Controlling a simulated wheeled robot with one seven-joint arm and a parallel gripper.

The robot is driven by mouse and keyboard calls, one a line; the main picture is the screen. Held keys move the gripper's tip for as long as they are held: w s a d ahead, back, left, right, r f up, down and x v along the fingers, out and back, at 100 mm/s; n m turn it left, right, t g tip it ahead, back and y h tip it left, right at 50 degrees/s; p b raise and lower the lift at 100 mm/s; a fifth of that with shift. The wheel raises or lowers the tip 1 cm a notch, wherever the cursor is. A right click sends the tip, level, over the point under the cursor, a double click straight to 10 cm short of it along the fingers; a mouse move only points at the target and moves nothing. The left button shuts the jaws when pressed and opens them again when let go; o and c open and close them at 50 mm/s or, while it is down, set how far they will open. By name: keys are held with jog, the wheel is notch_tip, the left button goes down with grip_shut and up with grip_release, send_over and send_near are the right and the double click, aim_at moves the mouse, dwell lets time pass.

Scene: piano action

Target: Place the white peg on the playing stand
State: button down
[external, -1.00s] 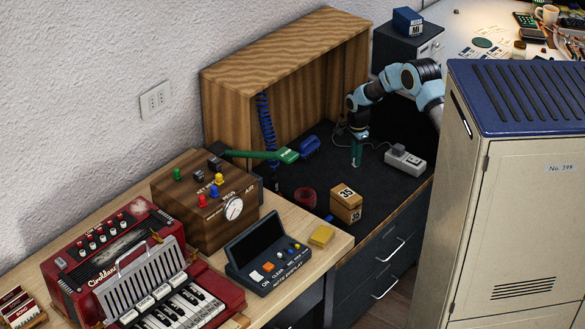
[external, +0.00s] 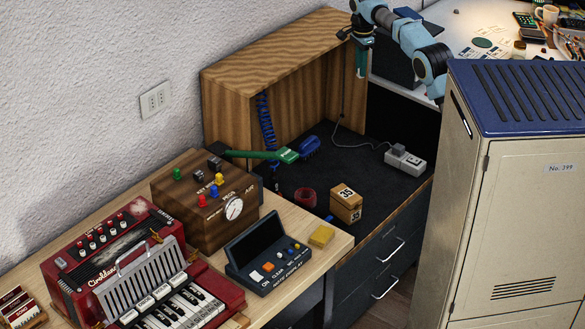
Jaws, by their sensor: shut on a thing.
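My gripper (external: 361,74) is raised high over the dark work surface, beside the upper right edge of the wooden open-fronted cabinet. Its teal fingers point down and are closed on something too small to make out. I cannot pick out the white peg in this view; it may be hidden between the fingers. No stand is clearly labelled as the playing stand. A brown wooden box (external: 190,228) with a white dial and coloured pegs stands on the left bench. A red accordion (external: 75,283) stands at the lower left.
Under the gripper, the dark surface (external: 350,165) is mostly clear.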

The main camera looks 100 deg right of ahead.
jog(key=w+a+r+n+p, duration=0.15)
jog(key=w+a+n, duration=0.25)
jog(key=w+a, duration=0.5)
jog(key=w+a+n+p, duration=0.3)
jog(key=w+a, duration=0.2)
jog(key=w, duration=0.7)
jog(key=w+a+r+n+p, duration=0.1)
jog(key=w+a+n+p, duration=0.25)
jog(key=w+a, duration=0.55)
jog(key=w+a+n+p, duration=0.2)
jog(key=w+a+n, duration=0.25)
jog(key=a, duration=0.75)
jog(key=w+a+n+p, duration=0.25)
jog(key=w+a, duration=0.35)
jog(key=a, duration=0.6)
jog(key=w+a+n+p, duration=0.1)
jog(key=w+a+n, duration=0.4)
jog(key=a, duration=0.7)
notch_tip(320, 180, down, 18)
jog(key=shift+f+p, duration=0.15)
jog(key=shift+p, duration=0.7)
jog(key=shift+f+p, duration=0.5)
jog(key=shift+f, duration=2.15)
